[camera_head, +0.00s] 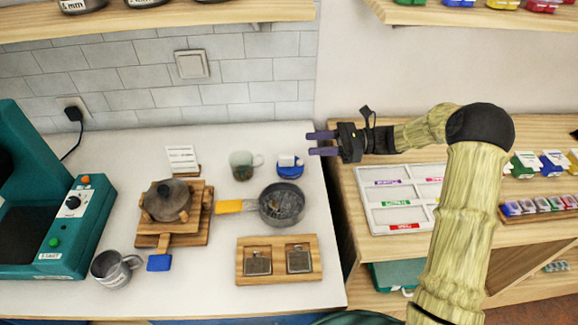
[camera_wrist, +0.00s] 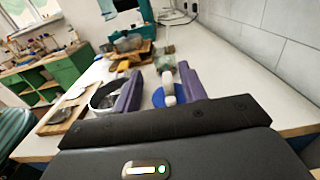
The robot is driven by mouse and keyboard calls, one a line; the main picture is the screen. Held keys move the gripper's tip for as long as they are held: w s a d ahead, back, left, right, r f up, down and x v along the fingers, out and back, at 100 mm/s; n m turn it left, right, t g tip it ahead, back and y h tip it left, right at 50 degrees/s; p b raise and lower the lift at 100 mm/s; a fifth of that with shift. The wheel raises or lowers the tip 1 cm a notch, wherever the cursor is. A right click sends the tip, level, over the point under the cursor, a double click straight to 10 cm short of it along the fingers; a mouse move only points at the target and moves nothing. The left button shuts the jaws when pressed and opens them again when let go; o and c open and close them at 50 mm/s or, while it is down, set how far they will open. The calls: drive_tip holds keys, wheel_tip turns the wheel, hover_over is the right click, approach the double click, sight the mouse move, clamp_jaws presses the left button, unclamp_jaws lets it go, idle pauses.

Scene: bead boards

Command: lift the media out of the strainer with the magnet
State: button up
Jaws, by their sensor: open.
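The strainer (camera_head: 282,204) is a round grey pan with a yellow handle (camera_head: 229,207) pointing left on the white counter. Dull grey contents show inside it; single pieces of media are too small to tell. The magnet appears to be the blue round piece with a white handle (camera_head: 290,167), standing just behind the strainer. My gripper (camera_head: 318,143) is open and empty, above and to the right of the magnet, pointing left. In the wrist view the blue and white magnet (camera_wrist: 158,98) shows between the two purple fingers (camera_wrist: 160,72); the strainer (camera_wrist: 104,96) is partly hidden by the left finger.
A glass mug (camera_head: 243,165) stands left of the magnet. A wooden tray with two metal containers (camera_head: 240,267) lies in front of the strainer. A lidded pot on a wooden stand (camera_head: 168,200), a metal mug (camera_head: 113,269) and a teal machine (camera_head: 75,235) are at left.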

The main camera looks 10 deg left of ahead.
sight(290, 156)
wheel_tip(290, 156, down, 5)
drive_tip(key=shift+w+r, duration=0.1)
drive_tip(key=shift+x, duration=1)
drive_tip(key=shift+a, duration=0.15)
drive_tip(key=shift+p+x, duration=0.4)
drive_tip(key=shift+x, duration=2.15)
clamp_jaws()
